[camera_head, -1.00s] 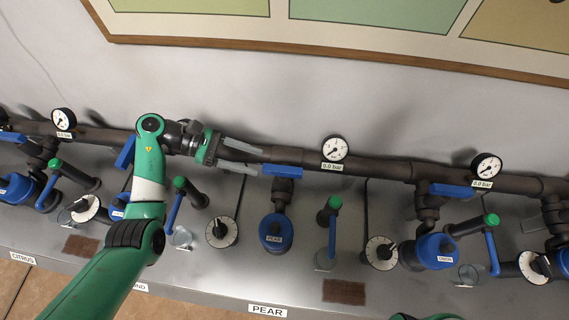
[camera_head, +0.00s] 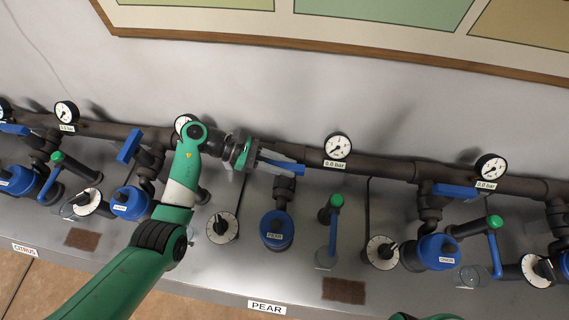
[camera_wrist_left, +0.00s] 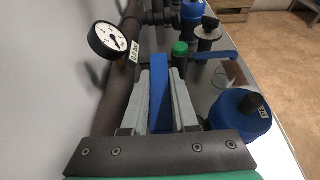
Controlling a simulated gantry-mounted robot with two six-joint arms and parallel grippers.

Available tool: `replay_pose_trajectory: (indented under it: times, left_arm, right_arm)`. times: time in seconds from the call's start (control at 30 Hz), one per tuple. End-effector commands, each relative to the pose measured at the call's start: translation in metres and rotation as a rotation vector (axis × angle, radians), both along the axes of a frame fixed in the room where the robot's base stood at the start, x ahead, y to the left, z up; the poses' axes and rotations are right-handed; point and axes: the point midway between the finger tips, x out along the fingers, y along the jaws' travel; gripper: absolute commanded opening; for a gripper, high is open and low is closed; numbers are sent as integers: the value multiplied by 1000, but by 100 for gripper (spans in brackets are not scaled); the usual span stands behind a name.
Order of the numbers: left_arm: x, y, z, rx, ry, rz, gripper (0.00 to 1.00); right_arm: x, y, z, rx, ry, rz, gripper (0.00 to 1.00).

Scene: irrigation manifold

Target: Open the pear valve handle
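The pear valve handle (camera_head: 292,168) is a blue lever on the dark branch pipe above the blue PEAR unit (camera_head: 277,230). It lies roughly along the main pipe, crosswise to its branch. My left gripper (camera_head: 280,167) reaches it from the left, with its grey fingers on both sides of the lever. In the left wrist view the blue handle (camera_wrist_left: 160,95) sits between the two fingers (camera_wrist_left: 160,100), which appear closed against it. The lever's near end is partly hidden by the gripper. My right gripper is out of view.
A gauge (camera_head: 338,146) right of the handle has a 0.0 bar tag. A green-capped post with a blue lever (camera_head: 334,225) and a dial (camera_head: 222,228) stand near the PEAR unit. The neighbouring blue handle (camera_head: 455,191) is to the right. The PEAR label (camera_head: 267,307) is on the front edge.

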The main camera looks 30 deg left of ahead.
Motion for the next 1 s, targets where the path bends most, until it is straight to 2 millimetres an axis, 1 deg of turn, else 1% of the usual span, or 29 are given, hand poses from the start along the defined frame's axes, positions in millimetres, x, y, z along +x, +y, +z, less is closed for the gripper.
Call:
replay_pose_trajectory:
  times: [0.03, 0.07, 0.37, 0.57, 0.77, 1.0]
  left_arm:
    - [0, 0, 0, 0, 0, 0, 5]
    - [0, 0, 0, 0, 0, 0, 0]
    - [0, 0, 1, 0, 1, 4, 0]
    - [0, 0, 3, 0, 1, 46, 0]
    - [-1, -1, 5, 1, 4, 152, 0]
    - [-2, -1, 7, 0, 6, 355, 0]
  right_arm:
    - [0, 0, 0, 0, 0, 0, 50]
    - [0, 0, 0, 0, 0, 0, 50]
    - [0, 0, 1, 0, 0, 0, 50]
    - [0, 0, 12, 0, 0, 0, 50]
    - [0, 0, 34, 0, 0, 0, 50]
    - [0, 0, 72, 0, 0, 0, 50]
